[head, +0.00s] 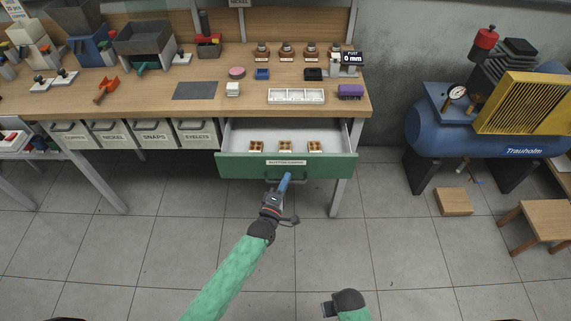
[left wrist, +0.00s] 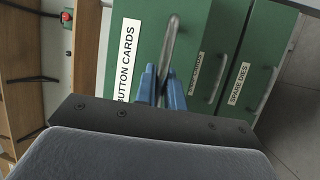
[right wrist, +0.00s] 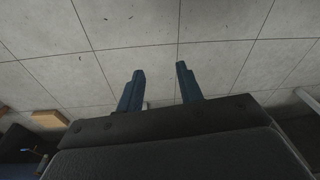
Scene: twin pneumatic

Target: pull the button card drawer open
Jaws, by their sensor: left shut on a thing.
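The button card drawer (head: 240,167) has a green front with a white label and stands open under the workbench. My left gripper (head: 286,180) is at the middle of the drawer front, shut on the drawer's handle. In the left wrist view the blue fingers (left wrist: 158,88) close around the grey bar handle (left wrist: 170,45), beside the "BUTTON CARDS" label (left wrist: 127,60). My right gripper (right wrist: 160,85) is open and empty above the floor tiles. In the head view it is low at the bottom, apart from the bench.
The workbench (head: 215,102) carries a white divided tray (head: 296,96), a grey mat (head: 195,91) and machines. Labelled bins (head: 155,134) hang left of the drawer. The floor in front is clear.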

